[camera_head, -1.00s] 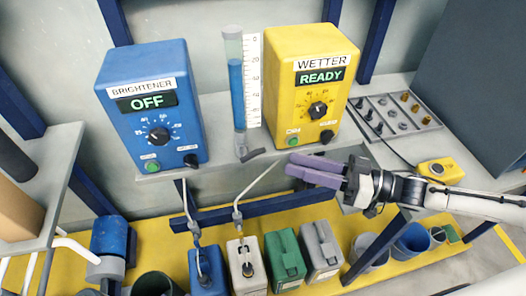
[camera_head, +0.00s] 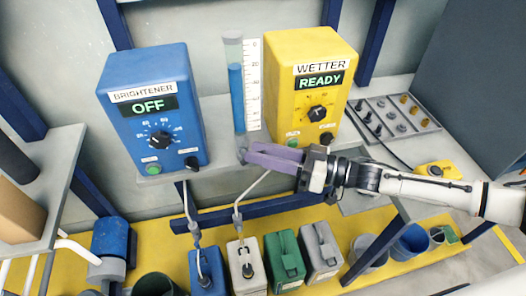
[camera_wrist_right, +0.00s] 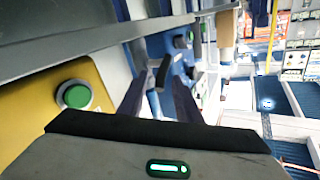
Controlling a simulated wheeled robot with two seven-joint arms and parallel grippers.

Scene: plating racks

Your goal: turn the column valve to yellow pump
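The measuring column (camera_head: 236,95) holds blue liquid and stands between the blue BRIGHTENER pump (camera_head: 150,85), reading OFF, and the yellow WETTER pump (camera_head: 305,60), reading READY. The column valve is at its foot, mostly hidden in the head view behind my right gripper (camera_head: 252,156). In the right wrist view the valve's dark lever (camera_wrist_right: 163,73) shows between the two purple fingers (camera_wrist_right: 158,98). The fingers are apart; I cannot tell whether either touches the lever. My left gripper is not in view.
The pumps stand on a grey shelf (camera_head: 220,177). A green button (camera_wrist_right: 74,96) on the yellow pump is close in the wrist view. Several jugs, including a green one (camera_head: 285,262), stand below. A tray of fittings (camera_head: 395,117) lies to the right.

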